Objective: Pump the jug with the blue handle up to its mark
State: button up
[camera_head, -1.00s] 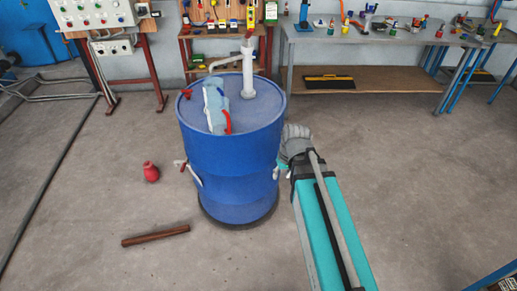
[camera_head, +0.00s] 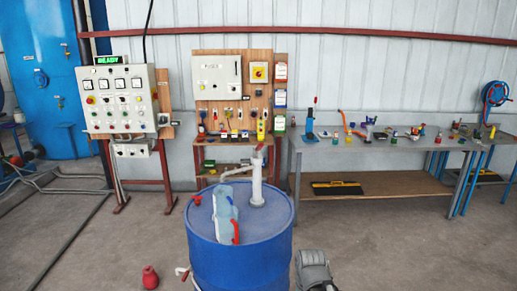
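A blue drum (camera_head: 240,258) stands upright in the lower middle of the head view. On its lid stands a clear, pale-blue jug (camera_head: 222,208), with a red handle (camera_head: 236,231) at its front right. I cannot make out a clearly blue handle, the mark or any liquid level. A white pump (camera_head: 257,188) with a red top rises from the lid behind and right of the jug. Its spout (camera_head: 235,170) reaches left above the jug.
A small red cap (camera_head: 197,200) sits on the lid's left. A red vessel (camera_head: 150,277) stands on the floor left of the drum. Behind are a control panel (camera_head: 120,98), a tool board (camera_head: 235,75) and a bench (camera_head: 375,142) with small items.

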aim_at(261, 144)
jog(key=k, duration=0.6)
jog(key=u, duration=0.55)
jog(key=i, duration=1.75)
jog(key=z, duration=0.65)
